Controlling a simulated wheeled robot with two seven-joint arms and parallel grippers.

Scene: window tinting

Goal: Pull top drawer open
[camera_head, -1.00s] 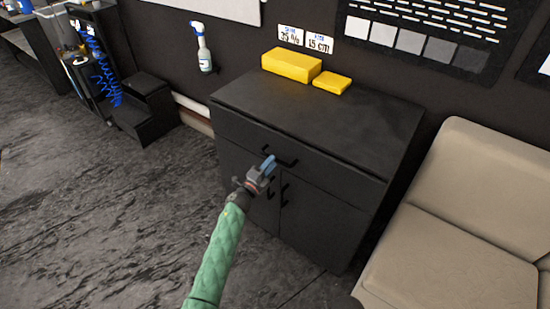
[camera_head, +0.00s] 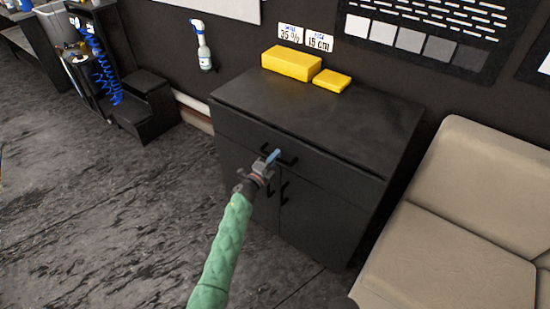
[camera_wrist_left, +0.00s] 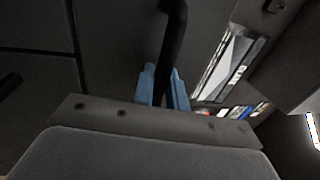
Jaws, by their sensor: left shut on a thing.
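The black cabinet (camera_head: 345,215) stands against the wall, with one wide top drawer (camera_head: 325,167) above two doors. The drawer looks closed, its front in line with the cabinet. My left gripper (camera_head: 272,157) is at the drawer's dark bar handle (camera_head: 291,160). In the left wrist view the blue fingers (camera_wrist_left: 164,88) are shut on the handle (camera_wrist_left: 174,40), one on each side of it. Part of the handle is hidden by the fingers in the head view. My right gripper is not in view.
A large yellow block (camera_head: 291,63) and a smaller one (camera_head: 332,80) lie on the cabinet top. A beige sofa (camera_head: 460,220) stands close on the right. Door handles (camera_head: 284,193) sit just below the gripper. The floor in front is clear.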

